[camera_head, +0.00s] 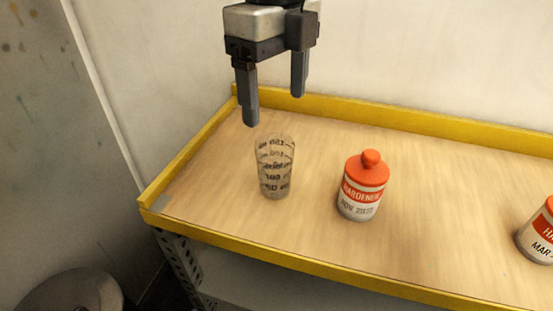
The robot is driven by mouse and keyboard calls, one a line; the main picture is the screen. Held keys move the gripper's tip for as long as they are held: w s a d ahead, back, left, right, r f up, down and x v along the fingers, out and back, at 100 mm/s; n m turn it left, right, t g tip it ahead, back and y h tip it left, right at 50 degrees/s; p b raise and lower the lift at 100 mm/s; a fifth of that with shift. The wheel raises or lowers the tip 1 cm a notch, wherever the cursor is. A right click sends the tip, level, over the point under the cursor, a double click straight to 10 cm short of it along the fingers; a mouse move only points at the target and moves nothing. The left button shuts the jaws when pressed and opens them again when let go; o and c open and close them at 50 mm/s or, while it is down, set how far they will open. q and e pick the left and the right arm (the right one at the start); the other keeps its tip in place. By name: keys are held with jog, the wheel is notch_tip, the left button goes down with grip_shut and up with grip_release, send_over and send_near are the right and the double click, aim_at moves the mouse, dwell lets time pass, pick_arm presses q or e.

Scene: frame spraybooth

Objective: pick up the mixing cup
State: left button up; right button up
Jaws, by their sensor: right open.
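The mixing cup (274,168) is a clear, empty-looking cup with dark measuring marks. It stands upright on the wooden shelf top, left of a hardener bottle. My right gripper (273,107) points down above and behind the cup in the head view. Its two grey fingers are apart with nothing between them, and they do not appear to touch the cup. My left gripper is not in view.
A hardener bottle (363,186) with an orange cap stands close to the cup's right. Another labelled container (540,232) is cut off at the right edge. A raised yellow rim (300,262) borders the wooden top (215,190). A round grey object (70,293) is at lower left.

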aim_at(275, 165)
notch_tip(275, 165, down, 13)
jog(key=shift+r+p, duration=0.1)
jog(key=shift+p, duration=1)
jog(key=shift+c, duration=0.4)
jog(key=c, duration=1)
